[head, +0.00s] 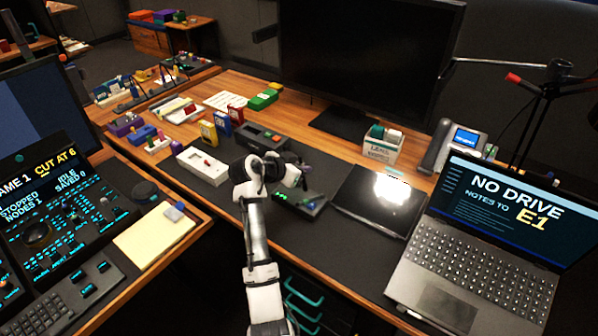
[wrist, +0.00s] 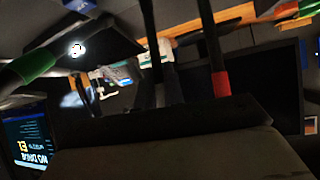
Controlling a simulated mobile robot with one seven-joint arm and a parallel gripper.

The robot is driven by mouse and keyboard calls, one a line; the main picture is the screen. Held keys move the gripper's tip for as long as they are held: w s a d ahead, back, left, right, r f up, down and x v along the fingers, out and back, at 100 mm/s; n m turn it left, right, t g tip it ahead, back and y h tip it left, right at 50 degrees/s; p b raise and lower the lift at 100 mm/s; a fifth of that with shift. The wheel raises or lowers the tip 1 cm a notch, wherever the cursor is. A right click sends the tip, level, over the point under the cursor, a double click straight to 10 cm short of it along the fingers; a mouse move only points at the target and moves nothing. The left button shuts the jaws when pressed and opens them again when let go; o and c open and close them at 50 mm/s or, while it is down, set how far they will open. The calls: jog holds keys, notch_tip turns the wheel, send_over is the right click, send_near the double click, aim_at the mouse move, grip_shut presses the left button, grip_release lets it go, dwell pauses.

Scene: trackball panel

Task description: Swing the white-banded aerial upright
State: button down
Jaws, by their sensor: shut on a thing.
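A green-banded aerial (wrist: 32,66) slants in at the left of that view, and a red-banded aerial (wrist: 216,60) stands just right of the white-banded one. In the head view, the dark box with small green lights (head: 300,200) sits on the desk mat under my gripper (head: 303,181). My gripper is shut, apparently on the white-banded aerial; the contact itself is dark and partly hidden. The aerials cannot be made out in the head view.
A closed dark slab (head: 378,200) lies right of the box, with an open laptop (head: 480,250) beyond it. A white case (head: 202,165) and a dark device (head: 262,137) stand left and behind. A large monitor (head: 365,60) rises at the back.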

jog(key=shift+w+d+r+g+y, duration=0.1)
jog(key=shift+w+d+g+y, duration=0.1)
jog(key=shift+w+g+y, duration=0.15)
jog(key=shift+p, duration=0.3)
jog(key=c, duration=1.5)
grip_release()
jog(key=b+v, duration=0.3)
jog(key=v, duration=1)
jog(key=shift+s+a+r+b, duration=0.2)
jog(key=shift+s+a+b, duration=0.05)
jog(key=shift+a+b, duration=0.05)
